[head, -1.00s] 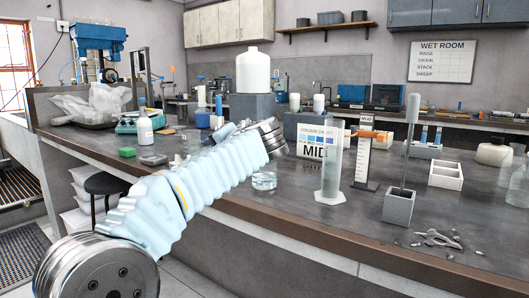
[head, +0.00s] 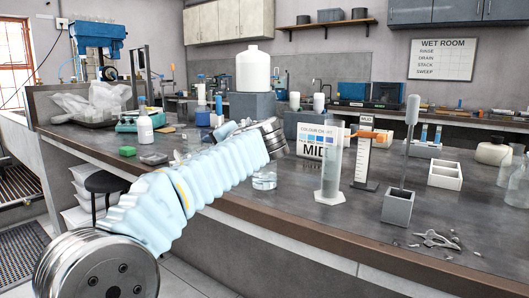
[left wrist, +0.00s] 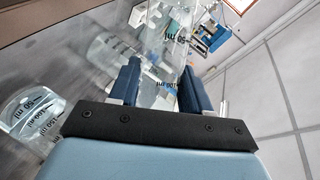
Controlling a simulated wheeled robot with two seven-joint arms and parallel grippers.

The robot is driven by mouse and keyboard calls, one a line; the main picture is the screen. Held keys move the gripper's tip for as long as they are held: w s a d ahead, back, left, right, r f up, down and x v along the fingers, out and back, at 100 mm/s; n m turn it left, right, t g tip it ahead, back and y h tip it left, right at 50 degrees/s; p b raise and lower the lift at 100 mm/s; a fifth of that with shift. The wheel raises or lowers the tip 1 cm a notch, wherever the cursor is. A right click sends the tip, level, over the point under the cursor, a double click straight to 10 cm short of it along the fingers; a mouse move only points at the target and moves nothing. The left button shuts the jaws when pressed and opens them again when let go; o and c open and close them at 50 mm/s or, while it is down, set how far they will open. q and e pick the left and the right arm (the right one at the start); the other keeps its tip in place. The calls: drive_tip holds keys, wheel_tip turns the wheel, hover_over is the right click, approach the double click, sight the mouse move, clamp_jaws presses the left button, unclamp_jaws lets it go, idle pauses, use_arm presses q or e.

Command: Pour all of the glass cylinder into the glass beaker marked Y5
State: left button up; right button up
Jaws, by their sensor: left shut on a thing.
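A tall clear cylinder (head: 331,170) stands upright on the bench, right of my arm. A small clear beaker (head: 264,181) stands below the arm's far end. The left wrist view shows a graduated glass beaker (left wrist: 35,115) at lower left. No Y5 mark is readable. My right gripper is out of view.
The bench front (head: 300,215) is clear.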

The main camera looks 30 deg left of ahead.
use_arm(q)
drive_tip(key=shift+s+a+r+m+p, duration=0.1)
drive_tip(key=shift+r+m+p, duration=0.6)
drive_tip(key=shift+p, duration=0.4)
idle(1.1)
drive_tip(key=shift+w+d+r+m+y, duration=0.2)
drive_tip(key=shift+r+m+y, duration=0.1)
drive_tip(key=shift+r, duration=0.15)
drive_tip(key=shift+w+d+r+m+y, duration=0.2)
drive_tip(key=shift+r+y, duration=0.1)
drive_tip(key=shift+r, duration=0.15)
idle(1.5)
drive_tip(key=shift+w+r+m+g+y, duration=0.15)
drive_tip(key=shift+r+m+g+y, duration=0.2)
drive_tip(key=shift+r+m, duration=0.65)
idle(2.3)
